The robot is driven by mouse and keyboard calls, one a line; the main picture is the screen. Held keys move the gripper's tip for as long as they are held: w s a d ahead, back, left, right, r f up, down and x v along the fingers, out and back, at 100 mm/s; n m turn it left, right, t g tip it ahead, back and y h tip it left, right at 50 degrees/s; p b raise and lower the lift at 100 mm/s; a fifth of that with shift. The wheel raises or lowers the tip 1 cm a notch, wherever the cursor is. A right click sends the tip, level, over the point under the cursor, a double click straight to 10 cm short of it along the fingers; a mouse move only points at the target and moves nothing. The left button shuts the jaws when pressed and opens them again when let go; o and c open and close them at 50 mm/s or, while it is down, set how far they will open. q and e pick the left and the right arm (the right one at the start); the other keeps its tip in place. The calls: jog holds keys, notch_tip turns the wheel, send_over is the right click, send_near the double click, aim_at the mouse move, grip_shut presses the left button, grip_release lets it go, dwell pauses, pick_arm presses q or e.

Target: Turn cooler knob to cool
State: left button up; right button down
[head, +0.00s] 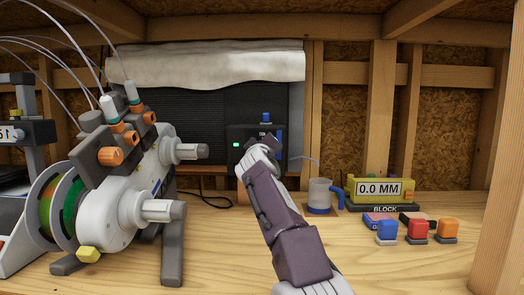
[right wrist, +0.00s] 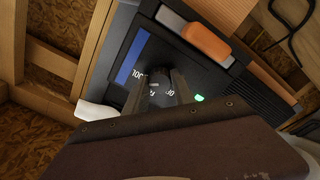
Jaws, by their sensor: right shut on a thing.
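The cooler (head: 245,105) is a dark unit set in the wooden wall, with a control panel (head: 240,133) low on its front. A green light (head: 236,145) is lit on the panel and also shows in the right wrist view (right wrist: 199,98). My right gripper (head: 262,146) reaches up to the panel. In the right wrist view its fingers (right wrist: 165,88) are shut on the dark knob (right wrist: 184,86), which they largely cover. White panel lettering beside the fingers is partly hidden, so the knob's setting cannot be read. My left gripper is not in view.
A grey-white machine (head: 125,205) with spools stands left on the wooden bench. Right of my arm are a mug (head: 320,193), a yellow gauge (head: 379,190) reading 0.0 MM, and blue (head: 387,229), red (head: 418,228) and orange (head: 447,228) blocks. A wooden post (head: 497,170) stands far right.

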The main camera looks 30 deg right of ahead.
jog(key=shift+f+m, duration=0.1)
jog(key=shift+m, duration=0.3)
jog(key=c, duration=1.1)
grip_release()
jog(key=shift+o, duration=0.2)
jog(key=shift+s+a, duration=0.1)
jog(key=shift+s, duration=0.05)
jog(key=b+v, duration=0.3)
jog(key=v, duration=0.5)
jog(key=shift+s+a, duration=0.2)
jog(key=shift+s, duration=0.05)
